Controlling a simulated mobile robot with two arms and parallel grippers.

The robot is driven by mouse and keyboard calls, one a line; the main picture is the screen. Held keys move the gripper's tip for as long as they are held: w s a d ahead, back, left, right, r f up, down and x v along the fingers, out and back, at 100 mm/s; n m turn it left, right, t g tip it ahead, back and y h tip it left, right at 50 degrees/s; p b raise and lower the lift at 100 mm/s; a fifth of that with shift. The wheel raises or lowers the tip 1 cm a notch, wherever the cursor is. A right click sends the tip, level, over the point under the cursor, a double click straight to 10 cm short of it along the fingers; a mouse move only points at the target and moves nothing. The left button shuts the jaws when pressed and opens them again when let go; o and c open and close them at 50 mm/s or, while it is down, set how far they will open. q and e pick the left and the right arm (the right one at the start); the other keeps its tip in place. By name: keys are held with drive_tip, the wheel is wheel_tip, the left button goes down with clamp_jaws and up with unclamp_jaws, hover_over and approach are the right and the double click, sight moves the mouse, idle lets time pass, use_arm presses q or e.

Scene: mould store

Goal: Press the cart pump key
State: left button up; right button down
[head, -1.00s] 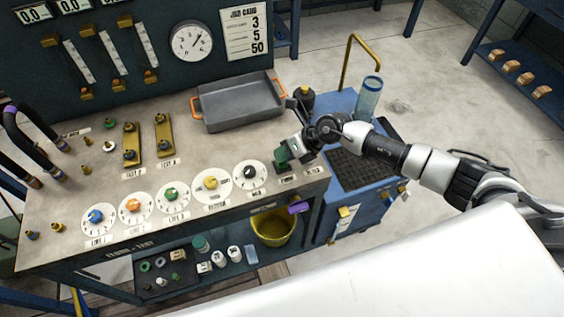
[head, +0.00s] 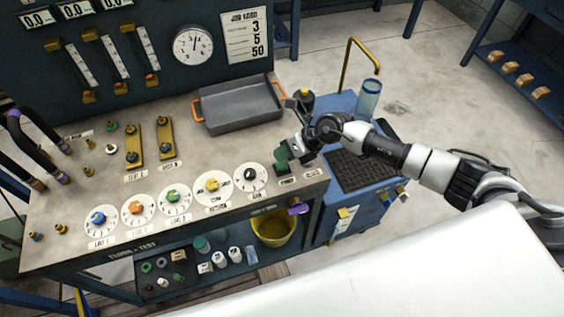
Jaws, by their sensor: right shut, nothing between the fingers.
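A small dark green block (head: 281,160), which may be the pump key, sits at the right end of the bench top, above a small label (head: 287,182) too small to read surely. My right gripper (head: 291,152) is shut and empty, right at the green block. Whether it touches the block or is just above it I cannot tell, as the gripper hides part of that corner. My left gripper is not in view.
A row of round dials with coloured knobs (head: 173,197) runs along the bench front. A grey tray (head: 238,104) with orange handles lies behind. A blue cart (head: 345,205) with a dark mesh top and a clear cylinder (head: 369,100) stands right of the bench.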

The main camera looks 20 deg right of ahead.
sight(283, 163)
wheel_tip(283, 163, up, 6)
drive_tip(key=p, duration=0.5)
idle(0.6)
